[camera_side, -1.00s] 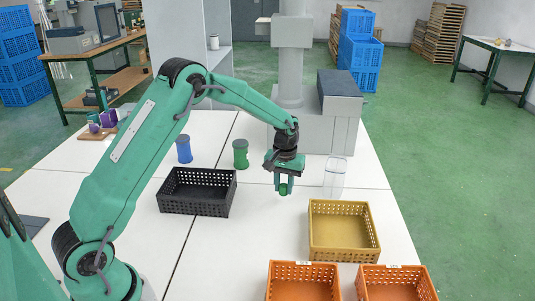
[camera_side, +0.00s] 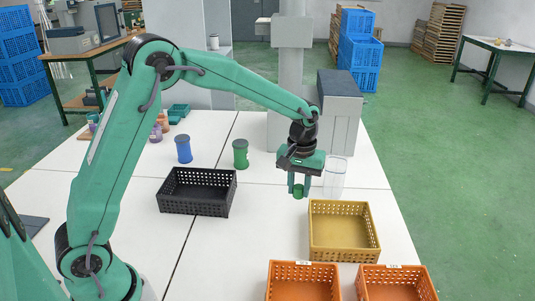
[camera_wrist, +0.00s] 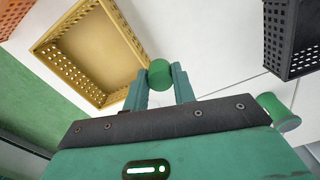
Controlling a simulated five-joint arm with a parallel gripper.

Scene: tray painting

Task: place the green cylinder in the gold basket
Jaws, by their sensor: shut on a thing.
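My gripper (camera_side: 299,194) is shut on the green cylinder (camera_side: 298,190) and holds it off the table, close to the far left corner of the gold basket (camera_side: 314,236) in the side view. In the wrist view the green cylinder (camera_wrist: 160,74) sits between the two fingertips of my gripper (camera_wrist: 161,80). The gold basket (camera_wrist: 130,38) shows there to the left of the cylinder, open and empty. The fingers partly cover the cylinder.
A clear container (camera_side: 337,174) stands just behind the gripper. A larger green canister (camera_side: 240,155) and a blue one (camera_side: 184,150) stand further back. A black basket (camera_side: 197,209) is at left; two orange baskets (camera_side: 304,290) (camera_side: 398,291) are in front.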

